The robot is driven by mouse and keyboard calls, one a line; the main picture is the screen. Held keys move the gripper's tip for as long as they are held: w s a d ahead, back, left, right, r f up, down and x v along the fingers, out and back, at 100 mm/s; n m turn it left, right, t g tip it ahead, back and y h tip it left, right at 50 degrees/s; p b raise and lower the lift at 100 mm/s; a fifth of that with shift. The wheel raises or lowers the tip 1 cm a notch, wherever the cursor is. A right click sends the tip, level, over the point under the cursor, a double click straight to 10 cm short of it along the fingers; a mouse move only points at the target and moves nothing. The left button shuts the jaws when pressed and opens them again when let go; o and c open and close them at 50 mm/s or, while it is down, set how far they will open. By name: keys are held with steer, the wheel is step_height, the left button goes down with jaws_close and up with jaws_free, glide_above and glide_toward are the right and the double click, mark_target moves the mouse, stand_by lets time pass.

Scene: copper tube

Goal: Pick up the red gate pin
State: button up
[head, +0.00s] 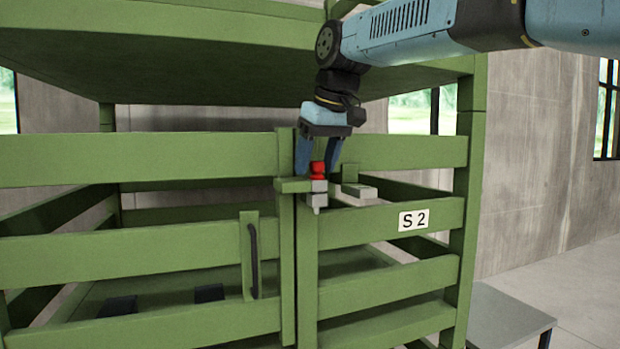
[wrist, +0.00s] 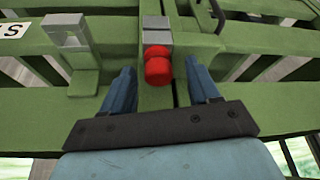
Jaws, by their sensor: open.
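The red gate pin (head: 317,169) stands upright at the gate latch, its red head above a grey latch block (head: 317,188). In the wrist view the red head (wrist: 158,66) shows between my two fingers, with grey metal beyond it. My gripper (head: 318,172) points down from above, with one blue finger on each side of the pin's head. It is open, with gaps visible between the fingers and the head in the wrist view (wrist: 160,80). The pin's lower part is hidden by the latch.
A green slatted crate with a gate (head: 140,265) fills the front, and its green top (head: 180,60) overhangs the latch. A grey bracket (head: 357,193) sits right of the pin. A dark handle (head: 253,260) and an S 2 label (head: 413,220) are nearby.

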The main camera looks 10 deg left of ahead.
steer(key=shift+w+a+f, duration=0.1)
steer(key=shift+f, duration=0.3)
jaws_close()
stand_by(0.4)
steer(key=shift+r, duration=0.15)
step_height(320, 180, up, 10)
steer(key=shift+f, duration=0.1)
